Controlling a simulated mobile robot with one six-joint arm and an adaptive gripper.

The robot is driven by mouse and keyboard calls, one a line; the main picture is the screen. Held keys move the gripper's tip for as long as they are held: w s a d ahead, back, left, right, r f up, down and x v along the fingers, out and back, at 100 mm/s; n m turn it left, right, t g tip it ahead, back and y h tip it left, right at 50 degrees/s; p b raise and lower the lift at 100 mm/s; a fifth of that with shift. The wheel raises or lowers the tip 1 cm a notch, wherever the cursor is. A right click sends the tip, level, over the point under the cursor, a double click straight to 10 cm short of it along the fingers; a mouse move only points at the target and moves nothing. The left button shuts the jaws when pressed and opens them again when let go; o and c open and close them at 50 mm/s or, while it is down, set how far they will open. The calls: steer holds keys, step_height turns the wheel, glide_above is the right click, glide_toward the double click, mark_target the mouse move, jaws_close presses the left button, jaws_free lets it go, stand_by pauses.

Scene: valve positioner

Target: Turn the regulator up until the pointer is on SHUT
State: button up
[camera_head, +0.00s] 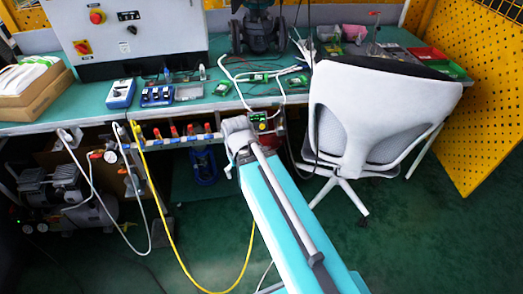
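What looks like the regulator is a small fitting with a round white gauge (111,157), under the bench's front edge at left, beside the air lines. The pointer and any SHUT mark are too small to make out. My arm (285,215) runs from the bottom right up to a grey joint (237,132) at the bench's front edge, right of the gauge. My gripper's fingers do not show; the joint hides what lies behind it.
A row of red-handled valves (190,131) runs along the bench front. A yellow hose (165,225) and white hoses hang down to the floor. A compressor (62,190) stands low at left. A white chair (368,115) blocks the right side. Green floor is open at bottom left.

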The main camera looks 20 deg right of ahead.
stand_by(0.4)
steer(key=c, duration=0.6)
steer(key=shift+s, duration=0.15)
